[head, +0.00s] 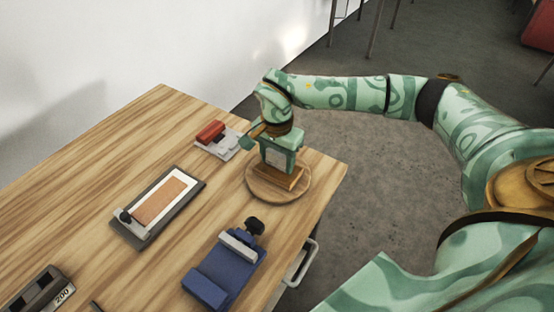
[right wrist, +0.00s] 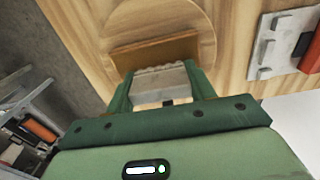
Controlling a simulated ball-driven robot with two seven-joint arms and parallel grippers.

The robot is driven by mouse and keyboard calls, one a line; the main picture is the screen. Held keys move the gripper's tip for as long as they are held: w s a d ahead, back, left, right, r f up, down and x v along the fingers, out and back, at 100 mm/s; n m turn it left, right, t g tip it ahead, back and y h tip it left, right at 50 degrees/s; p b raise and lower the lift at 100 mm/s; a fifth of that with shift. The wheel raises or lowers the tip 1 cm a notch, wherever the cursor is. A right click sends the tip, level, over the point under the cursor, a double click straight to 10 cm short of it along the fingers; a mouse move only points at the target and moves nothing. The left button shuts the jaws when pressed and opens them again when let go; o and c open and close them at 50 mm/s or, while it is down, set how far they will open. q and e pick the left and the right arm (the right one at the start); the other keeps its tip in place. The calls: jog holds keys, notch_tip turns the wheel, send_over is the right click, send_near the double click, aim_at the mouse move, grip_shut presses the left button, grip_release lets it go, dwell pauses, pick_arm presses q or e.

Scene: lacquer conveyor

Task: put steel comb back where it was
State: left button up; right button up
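My right gripper (head: 278,152) is over the round wooden board (head: 258,191) at the table's right corner. In the right wrist view, its two green fingers (right wrist: 160,90) stand on either side of a pale grey plate with a toothed edge, which looks like the steel comb (right wrist: 158,78). The plate fills the gap between them. The comb's toothed edge faces a brown wooden block (right wrist: 155,52) on the board. In the head view the block (head: 291,180) shows just below the gripper. I cannot tell whether comb and block touch. My left gripper is not in view.
A pale plate with a red block (head: 211,131) lies just left of the board. A dark tray with a white and orange panel (head: 182,178) lies mid-table. A blue clamp-like fixture (head: 215,285) is in front. A dark box marked 200 (head: 40,290) is at the lower left.

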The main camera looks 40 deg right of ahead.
jog(key=c, duration=0.3)
